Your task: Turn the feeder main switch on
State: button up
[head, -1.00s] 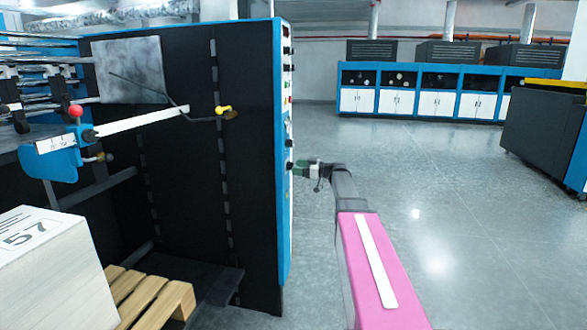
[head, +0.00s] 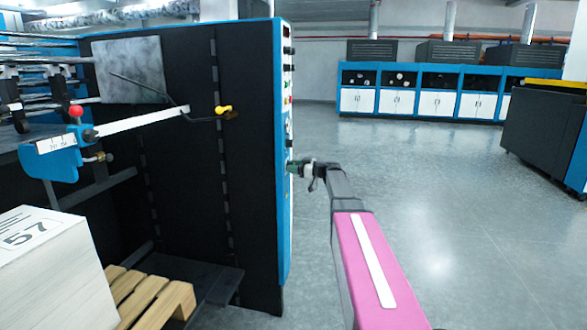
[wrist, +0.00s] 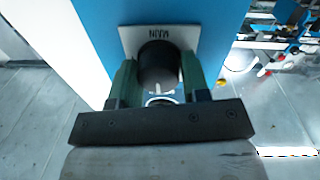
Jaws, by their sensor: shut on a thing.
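The feeder main switch is a round dark knob (wrist: 158,62) on a light plate (wrist: 128,38) marked MAIN, which appears upside down in the wrist view. My gripper (wrist: 159,76) is shut on the knob, with one green finger on each side of it. In the head view my gripper (head: 293,167) is at the narrow blue-edged panel on the feeder's end (head: 284,215). The knob is hidden there, and I cannot read its on or off setting.
The feeder's dark side (head: 180,170) fills the left, with a yellow-ended lever (head: 223,110) on it. A white stack marked 57 (head: 45,265) stands at front left, near a wooden pallet (head: 160,300).

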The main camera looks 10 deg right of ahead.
jog(key=shift+m, duration=0.3)
jog(key=m, duration=0.3)
jog(key=shift+m, duration=0.4)
jog(key=m, duration=0.4)
jog(key=shift+w+d+r+g, duration=0.1)
jog(key=shift+g, duration=0.2)
jog(key=m, duration=0.4)
jog(key=shift+m, duration=0.3)
jog(key=m, duration=0.4)
jog(key=shift+g, duration=0.4)
jog(key=o, duration=0.9)
jog(key=v, duration=1)
jog(key=shift+d, duration=0.35)
